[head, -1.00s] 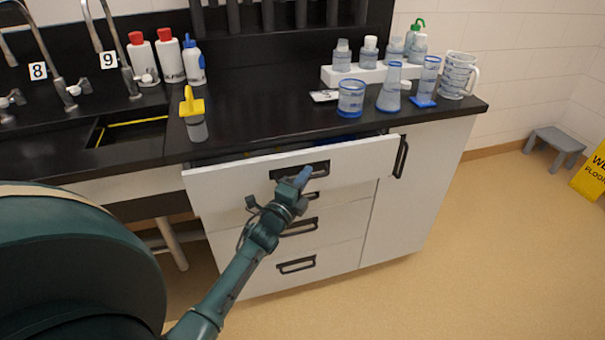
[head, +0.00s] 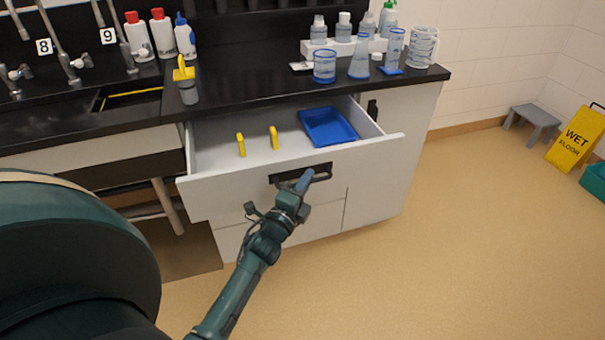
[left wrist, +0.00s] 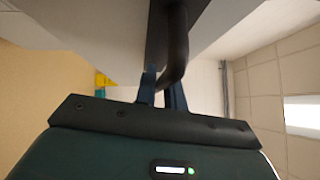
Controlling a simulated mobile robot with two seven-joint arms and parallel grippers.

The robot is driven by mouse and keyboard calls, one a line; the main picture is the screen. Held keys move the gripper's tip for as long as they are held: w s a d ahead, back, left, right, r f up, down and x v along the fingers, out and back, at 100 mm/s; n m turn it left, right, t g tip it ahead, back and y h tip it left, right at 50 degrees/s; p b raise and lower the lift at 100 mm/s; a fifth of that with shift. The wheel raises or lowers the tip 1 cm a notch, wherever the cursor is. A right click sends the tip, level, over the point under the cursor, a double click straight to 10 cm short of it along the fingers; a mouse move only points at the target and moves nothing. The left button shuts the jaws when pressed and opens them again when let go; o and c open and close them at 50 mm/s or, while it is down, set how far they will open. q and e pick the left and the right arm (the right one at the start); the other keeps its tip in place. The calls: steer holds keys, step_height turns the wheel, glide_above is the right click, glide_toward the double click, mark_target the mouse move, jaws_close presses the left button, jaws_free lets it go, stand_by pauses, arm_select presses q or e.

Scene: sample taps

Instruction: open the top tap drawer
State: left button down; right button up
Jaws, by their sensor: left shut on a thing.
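The top drawer (head: 230,190) is white and pulled well out from under the black counter. Inside it lie a blue tray (head: 328,127) at the right and two yellow items, a left one (head: 240,144) and a right one (head: 273,137). My left gripper (head: 304,180) is at the drawer's black handle (head: 322,173) and shut on it. In the left wrist view the dark handle bar (left wrist: 177,45) passes between the blue fingers (left wrist: 162,88). My right gripper is in neither view.
The black counter (head: 240,98) carries several bottles, a blue-rimmed beaker (head: 324,66) and a jug (head: 422,47). A sink is at the left. A grey stool (head: 532,120) and a yellow wet-floor sign (head: 576,138) stand at the right. The floor between is clear.

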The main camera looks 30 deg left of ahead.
arm_select(q)
steer(key=shift+s+d, duration=0.9)
steer(key=shift+d, duration=0.15)
steer(key=c, duration=1.5)
jaws_free()
